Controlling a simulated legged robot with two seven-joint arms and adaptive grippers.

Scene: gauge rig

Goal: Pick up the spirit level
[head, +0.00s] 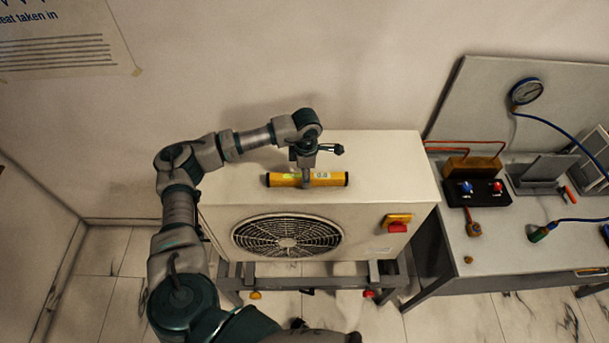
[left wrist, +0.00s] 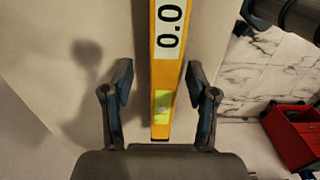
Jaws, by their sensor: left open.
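The yellow spirit level (head: 330,180) with black ends lies on top of the white outdoor fan unit (head: 390,165). It has a display reading 0.0 and a green vial. In the left wrist view the level (left wrist: 165,80) runs lengthwise between the two open fingers of my left gripper (left wrist: 160,108), with a gap on each side. Whether the fingertips reach down to the unit's top is hard to tell. My right gripper is not in view.
A grey bench (head: 500,240) at right holds a gauge (head: 526,91), a black block with blue and red knobs (head: 476,191), hoses and fittings. The unit's front has a fan grille (head: 288,237) and a red switch (head: 398,223). A red box (left wrist: 295,135) shows below.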

